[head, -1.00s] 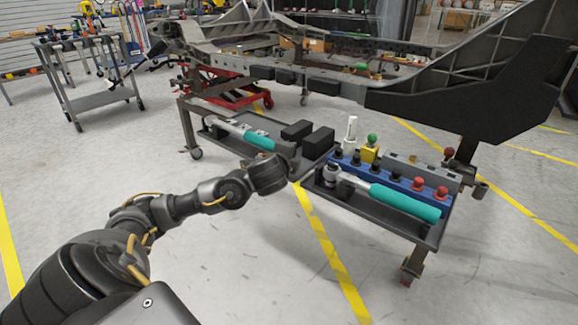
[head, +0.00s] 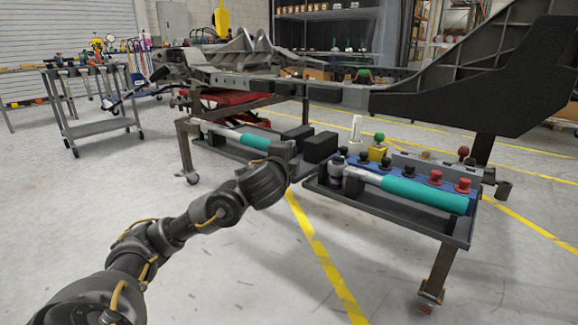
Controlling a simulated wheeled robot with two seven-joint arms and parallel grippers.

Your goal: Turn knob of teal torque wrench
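A torque wrench with a teal handle (head: 425,195) and a silver ratchet head lies on the right tray, its head to the left. A second teal-handled wrench (head: 254,141) lies on the left tray, farther back; its right end is by my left arm's end. My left arm reaches in from the lower left. Its gripper end (head: 283,152) is near the gap between the trays and left of the nearer wrench's head, apparently apart from it. The wrench knobs cannot be made out. My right gripper is out of view.
The right tray (head: 385,222) also holds a blue rack with black and red knobs, a yellow block with a green ball and a white cylinder. The large chassis (head: 470,100) overhangs behind. Floor in front is open.

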